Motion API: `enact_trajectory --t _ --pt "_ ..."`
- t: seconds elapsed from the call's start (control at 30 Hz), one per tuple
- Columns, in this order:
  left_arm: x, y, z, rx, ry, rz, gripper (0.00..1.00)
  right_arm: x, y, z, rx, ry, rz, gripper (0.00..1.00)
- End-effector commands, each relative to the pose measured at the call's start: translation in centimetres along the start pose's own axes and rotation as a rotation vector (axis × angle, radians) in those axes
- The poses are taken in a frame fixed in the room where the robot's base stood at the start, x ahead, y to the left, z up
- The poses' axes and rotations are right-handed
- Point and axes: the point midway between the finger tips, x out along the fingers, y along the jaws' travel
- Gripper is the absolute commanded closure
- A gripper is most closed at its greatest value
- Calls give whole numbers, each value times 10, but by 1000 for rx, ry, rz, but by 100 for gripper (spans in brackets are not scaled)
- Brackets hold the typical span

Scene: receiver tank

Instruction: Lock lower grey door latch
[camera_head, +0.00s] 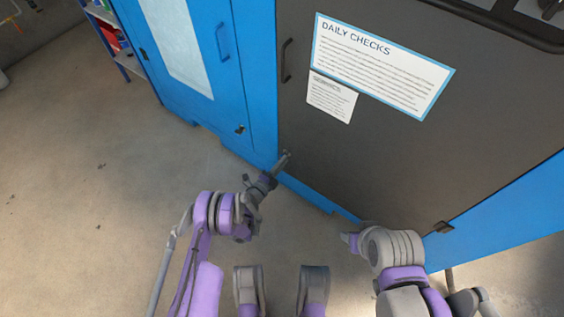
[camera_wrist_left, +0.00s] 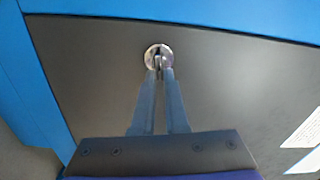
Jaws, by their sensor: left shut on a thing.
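The dark grey door (camera_head: 380,130) stands closed in its blue frame. Its lower latch (camera_wrist_left: 158,55) is a round metal piece with a small tab, near the door's lower left corner in the head view. My left gripper (camera_head: 285,156) reaches the door there; its two fingers (camera_wrist_left: 158,75) are shut on the latch tab in the left wrist view. The fingertips and the arm hide most of the latch in the head view. My right gripper (camera_head: 350,240) is in front of the door's lower edge, apart from it; its jaws are too small to read.
A door handle (camera_head: 287,60) is on the grey door above the latch. A "Daily checks" sign (camera_head: 380,65) and a smaller notice (camera_head: 331,96) are on the door. A blue door (camera_head: 190,50) with another latch (camera_head: 240,130) stands left. The floor (camera_head: 90,190) at left is clear.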

Motion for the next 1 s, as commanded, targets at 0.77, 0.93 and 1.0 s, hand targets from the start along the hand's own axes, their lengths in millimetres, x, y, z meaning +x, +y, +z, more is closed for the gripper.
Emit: enact_trajectory --t 0.77,0.93,1.0 --pt "1 2 1 203 -1 0 100 0 0 0 0 0 0 50" --pt "1 2 1 203 -1 0 100 0 0 0 0 0 0 50" --pt "1 2 1 202 -1 0 80 0 0 0 0 0 0 50"
